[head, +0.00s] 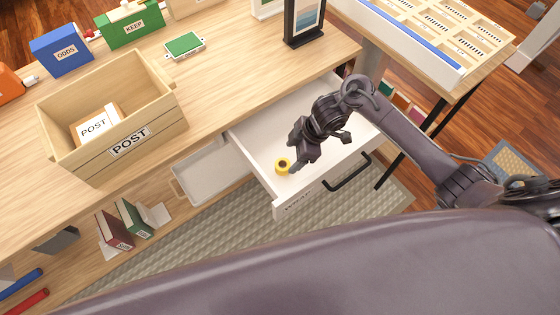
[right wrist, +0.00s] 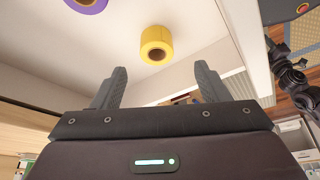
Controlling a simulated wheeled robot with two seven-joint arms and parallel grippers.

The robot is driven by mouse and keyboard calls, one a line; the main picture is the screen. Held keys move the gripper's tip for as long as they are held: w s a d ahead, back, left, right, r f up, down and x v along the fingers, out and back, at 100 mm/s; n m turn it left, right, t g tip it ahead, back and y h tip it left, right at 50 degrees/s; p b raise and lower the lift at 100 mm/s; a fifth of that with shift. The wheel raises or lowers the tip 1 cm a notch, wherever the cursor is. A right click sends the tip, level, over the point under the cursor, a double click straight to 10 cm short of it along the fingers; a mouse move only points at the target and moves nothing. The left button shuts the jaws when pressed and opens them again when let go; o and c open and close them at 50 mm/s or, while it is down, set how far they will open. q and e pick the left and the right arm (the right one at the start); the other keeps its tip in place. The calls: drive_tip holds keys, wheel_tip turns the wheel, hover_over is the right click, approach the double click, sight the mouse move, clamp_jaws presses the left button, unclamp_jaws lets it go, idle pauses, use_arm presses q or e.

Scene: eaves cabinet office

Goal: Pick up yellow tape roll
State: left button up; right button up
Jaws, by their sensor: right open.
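The yellow tape roll (head: 282,167) lies in the open white drawer (head: 258,138), near its front left part. My right gripper (head: 299,152) is over the drawer, just right of the roll in the head view. In the right wrist view the yellow tape roll (right wrist: 156,37) shows beyond the two spread fingertips (right wrist: 160,78), roughly between them, with nothing held. A purple roll (right wrist: 92,5) is cut off by the top edge of the right wrist view; I cannot make it out in the head view. My left gripper is not in view.
The desk (head: 225,85) bears the wooden POST box (head: 165,105), the ODDS box (head: 60,50) and the KEEP box (head: 130,25). A drawer handle (head: 347,172) sticks out in front. A shallow tray (head: 205,172) is beside the drawer. A side table (head: 480,70) stands at the right.

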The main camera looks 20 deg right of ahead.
sight(284, 164)
drive_tip(key=x, duration=0.6)
drive_tip(key=shift+w+f+b, duration=0.2)
drive_tip(key=shift+f+b, duration=0.1)
drive_tip(key=shift+w+a+f, duration=0.1)
drive_tip(key=shift+a+f, duration=0.1)
drive_tip(key=shift+f, duration=0.25)
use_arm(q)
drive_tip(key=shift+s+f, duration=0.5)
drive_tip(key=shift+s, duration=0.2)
use_arm(e)
drive_tip(key=c, duration=1.1)
drive_tip(key=shift+o, duration=0.2)
drive_tip(key=shift+r, duration=0.15)
